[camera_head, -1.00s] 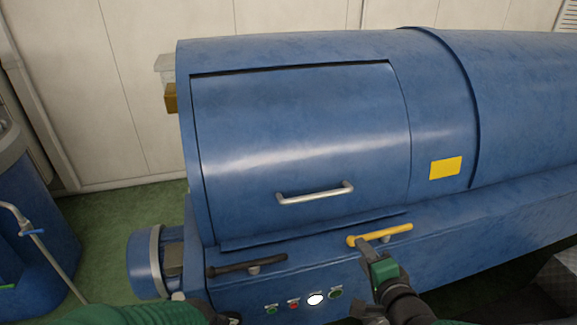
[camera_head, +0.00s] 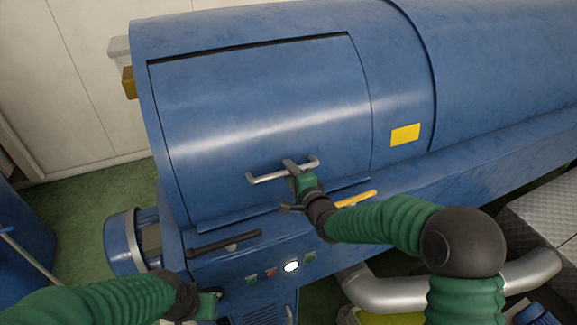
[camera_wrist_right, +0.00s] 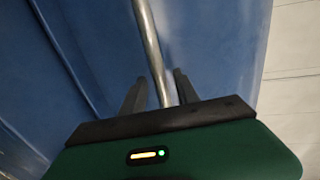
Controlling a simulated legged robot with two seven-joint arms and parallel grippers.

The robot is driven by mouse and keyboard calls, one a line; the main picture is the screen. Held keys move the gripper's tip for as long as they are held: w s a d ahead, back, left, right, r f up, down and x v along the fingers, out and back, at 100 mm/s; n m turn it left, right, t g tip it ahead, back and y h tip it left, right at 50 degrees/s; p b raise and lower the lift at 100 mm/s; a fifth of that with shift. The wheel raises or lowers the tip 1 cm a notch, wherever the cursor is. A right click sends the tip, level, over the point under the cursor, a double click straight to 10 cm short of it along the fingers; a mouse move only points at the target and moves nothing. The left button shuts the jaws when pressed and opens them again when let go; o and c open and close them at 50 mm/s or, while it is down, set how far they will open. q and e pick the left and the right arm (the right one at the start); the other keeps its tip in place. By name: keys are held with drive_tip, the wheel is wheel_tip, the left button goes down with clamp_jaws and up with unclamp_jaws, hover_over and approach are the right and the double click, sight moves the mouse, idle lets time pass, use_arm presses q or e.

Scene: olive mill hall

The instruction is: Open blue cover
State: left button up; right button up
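The blue cover (camera_head: 262,110) is a curved panel on the blue machine, and it lies closed in its frame. Its silver bar handle (camera_head: 268,177) is near the cover's lower edge. My right gripper (camera_head: 292,168) is at the right half of this handle. In the right wrist view the handle (camera_wrist_right: 150,40) runs between the two dark fingers of my right gripper (camera_wrist_right: 160,92), with a gap visible beside it, so the fingers are open around it. My left gripper (camera_head: 212,299) is low at the front of the machine, away from the cover; its fingers are not clear.
A yellow lever (camera_head: 356,199) and a black lever (camera_head: 224,244) sit below the cover. Several buttons (camera_head: 291,266) are on the front panel. A yellow label (camera_head: 405,134) is right of the cover. A silver pipe (camera_head: 395,292) lies at lower right.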

drive_tip(key=shift+w+a+f, duration=0.1)
drive_tip(key=shift+w+a, duration=0.2)
drive_tip(key=shift+w, duration=0.2)
clamp_jaws()
drive_tip(key=shift+s+f, duration=0.1)
drive_tip(key=shift+f, duration=0.1)
idle(0.9)
